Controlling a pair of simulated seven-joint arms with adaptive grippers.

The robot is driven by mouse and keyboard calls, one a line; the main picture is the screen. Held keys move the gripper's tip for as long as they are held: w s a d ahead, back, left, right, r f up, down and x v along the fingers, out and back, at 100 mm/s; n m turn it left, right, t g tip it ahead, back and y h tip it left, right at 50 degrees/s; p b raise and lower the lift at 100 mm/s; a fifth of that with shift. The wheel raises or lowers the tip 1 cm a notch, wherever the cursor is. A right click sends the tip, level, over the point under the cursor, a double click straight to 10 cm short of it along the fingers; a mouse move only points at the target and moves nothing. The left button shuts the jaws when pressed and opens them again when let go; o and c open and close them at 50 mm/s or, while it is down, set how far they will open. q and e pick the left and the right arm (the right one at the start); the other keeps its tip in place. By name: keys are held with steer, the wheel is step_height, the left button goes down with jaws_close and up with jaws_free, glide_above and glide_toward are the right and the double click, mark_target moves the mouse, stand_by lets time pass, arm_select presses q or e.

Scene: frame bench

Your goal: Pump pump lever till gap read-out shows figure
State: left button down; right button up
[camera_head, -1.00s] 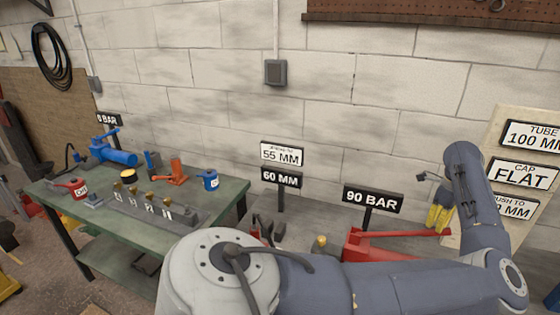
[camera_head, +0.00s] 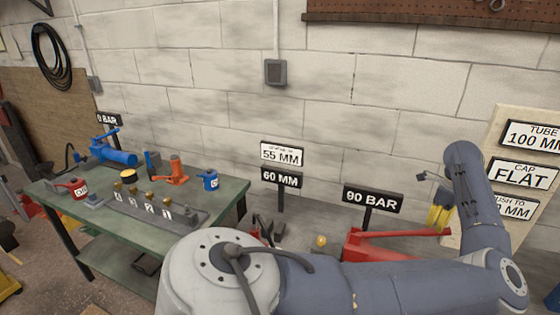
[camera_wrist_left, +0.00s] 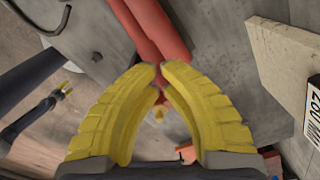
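The red pump lever (camera_head: 405,234) slopes slightly upward to the right from the red pump body (camera_head: 365,248). My left gripper (camera_head: 438,228) points down at the lever's free end. In the left wrist view, the yellow fingertips (camera_wrist_left: 159,70) are close together with a narrow gap. A red bar (camera_wrist_left: 148,28) runs to them; whether they clamp it or rest above it is unclear. The black read-out (camera_head: 282,179) shows 60 MM. The white sign (camera_head: 282,154) above it shows 55 MM; its small top line is unreadable. Another black read-out (camera_head: 372,200) shows 90 BAR. My right gripper is out of view.
A green table (camera_head: 225,205) at left holds a blue pump (camera_head: 117,156), red and blue cans and a strip of numbered parts. A board (camera_head: 500,130) with white signs stands at right. My left arm hides much of the front bench.

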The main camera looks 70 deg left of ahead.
arm_select(q)
steer(key=shift+r, duration=2.45)
